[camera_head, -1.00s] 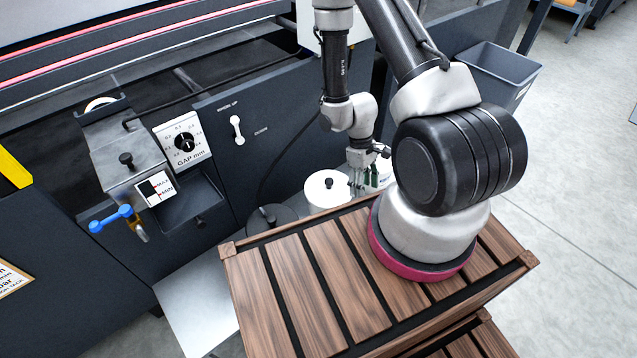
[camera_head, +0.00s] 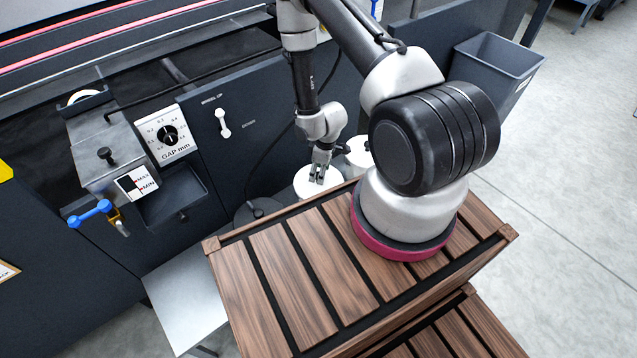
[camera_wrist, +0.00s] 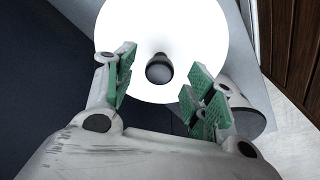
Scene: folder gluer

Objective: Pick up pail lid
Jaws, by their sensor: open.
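The pail lid (camera_wrist: 140,30) is a white disc with a dark round knob (camera_wrist: 159,70) at its middle. In the wrist view it fills the upper middle. In the head view the lid (camera_head: 305,186) shows beyond the wooden slatted top, partly hidden by my gripper (camera_head: 319,176). In the wrist view my gripper (camera_wrist: 158,92) is open, its green-padded fingers to the left and right of the knob. Nothing is between the pads except the view of the knob and lid. The height gap to the knob is hard to tell.
A dark round lid (camera_head: 258,212) with a knob sits left of the white one. A white container (camera_head: 358,152) stands to the right. The wooden slatted top (camera_head: 290,265) is close in front, and the machine's dark panel (camera_head: 225,150) rises behind.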

